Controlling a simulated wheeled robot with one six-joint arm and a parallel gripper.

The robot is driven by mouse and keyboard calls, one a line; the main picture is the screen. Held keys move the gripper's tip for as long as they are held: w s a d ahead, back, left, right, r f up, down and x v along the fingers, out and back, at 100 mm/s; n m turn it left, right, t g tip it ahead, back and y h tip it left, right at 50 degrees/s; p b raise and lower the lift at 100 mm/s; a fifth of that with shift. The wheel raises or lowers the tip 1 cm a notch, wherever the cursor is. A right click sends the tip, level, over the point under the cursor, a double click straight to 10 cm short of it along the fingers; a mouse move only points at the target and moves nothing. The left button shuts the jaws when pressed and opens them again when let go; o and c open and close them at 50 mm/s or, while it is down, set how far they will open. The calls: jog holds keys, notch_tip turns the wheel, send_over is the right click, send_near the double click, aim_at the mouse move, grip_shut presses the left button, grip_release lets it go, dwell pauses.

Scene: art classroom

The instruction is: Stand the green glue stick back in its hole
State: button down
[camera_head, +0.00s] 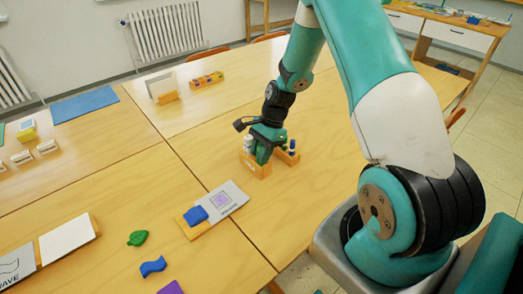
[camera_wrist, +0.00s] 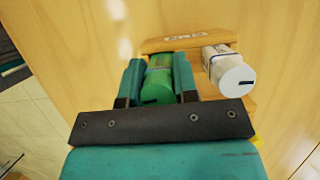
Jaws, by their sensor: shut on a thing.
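The green glue stick (camera_wrist: 158,80) is between the two fingers of my gripper (camera_wrist: 158,84) in the wrist view. My gripper is shut on it. The wooden holder (camera_wrist: 185,42) lies just beyond the stick, with lettering on its face. A white glue stick (camera_wrist: 228,70) stands in the holder to the right. In the head view my gripper (camera_head: 265,152) is down at the holder (camera_head: 256,169), and the white stick (camera_head: 248,144) shows at its left. The green stick cannot be told apart from my fingers there. Its lower end and its hole are hidden, so I cannot tell whether it is inserted.
A blue-topped item (camera_head: 292,146) stands at the holder's right part. A wooden rack (camera_head: 206,80) stands farther back. Bare tabletop surrounds the holder.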

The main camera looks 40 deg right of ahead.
jog(key=shift+f, duration=0.1)
dwell(0.3)
jog(key=c, duration=0.8)
grip_release()
jog(key=shift+o, duration=1.2)
jog(key=shift+r+p, duration=2.9)
jog(key=shift+r, duration=0.15)
